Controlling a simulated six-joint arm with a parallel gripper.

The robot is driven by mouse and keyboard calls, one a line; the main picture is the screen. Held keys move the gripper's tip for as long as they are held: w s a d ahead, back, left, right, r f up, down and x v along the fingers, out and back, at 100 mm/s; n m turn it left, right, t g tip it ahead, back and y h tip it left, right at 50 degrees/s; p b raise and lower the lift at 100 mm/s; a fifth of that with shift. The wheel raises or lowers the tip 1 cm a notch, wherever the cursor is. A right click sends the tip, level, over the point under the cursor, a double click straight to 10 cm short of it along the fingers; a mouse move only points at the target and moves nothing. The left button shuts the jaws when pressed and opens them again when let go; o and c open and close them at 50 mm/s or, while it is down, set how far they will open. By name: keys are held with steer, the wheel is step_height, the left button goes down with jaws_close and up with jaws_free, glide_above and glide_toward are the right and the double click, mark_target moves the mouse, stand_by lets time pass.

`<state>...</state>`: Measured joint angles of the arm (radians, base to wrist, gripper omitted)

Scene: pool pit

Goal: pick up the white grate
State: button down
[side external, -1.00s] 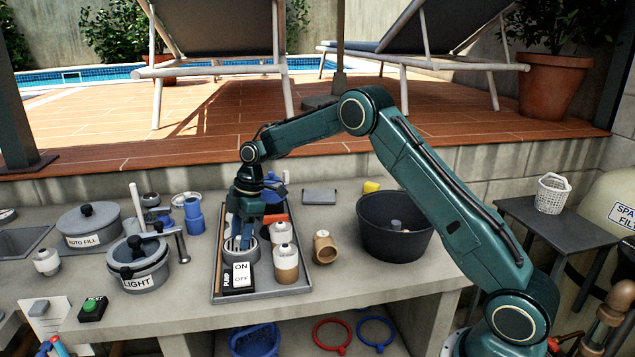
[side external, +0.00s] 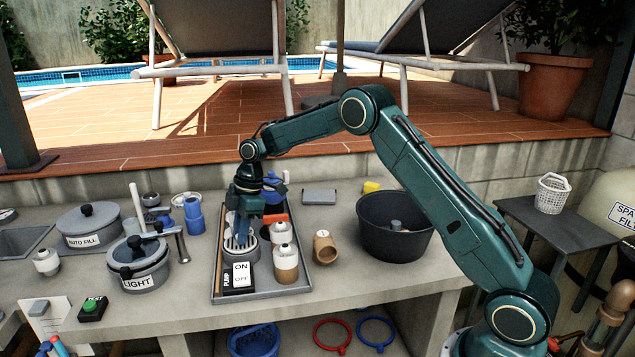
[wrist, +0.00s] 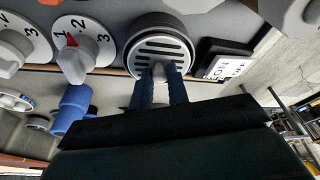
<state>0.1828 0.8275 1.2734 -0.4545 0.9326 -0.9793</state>
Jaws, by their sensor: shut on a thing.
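The white grate (side external: 236,245) is a round slotted disc in a grey ring-shaped housing on the grey tray (side external: 217,285). In the wrist view the grate (wrist: 165,45) faces the camera, with dark slots across it. My gripper (side external: 246,238) points down at the grate from above. In the wrist view my gripper's two blue fingers (wrist: 161,78) close on a pale part at the grate's near edge. The grate is at its housing; I cannot tell whether it is clear of it. The fingers hide part of the grate.
On the tray, a black ON/OFF pump switch (side external: 238,276) stands in front of the grate and two white-topped containers (side external: 285,262) stand to its right. A brown cup (side external: 325,246) and black bucket (side external: 395,225) are farther right. The lidded LIGHT pot (side external: 138,270) is left.

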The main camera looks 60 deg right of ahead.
step_height(320, 180, up, 10)
steer(key=shift+f, duration=0.25)
stand_by(0.3)
stand_by(0.4)
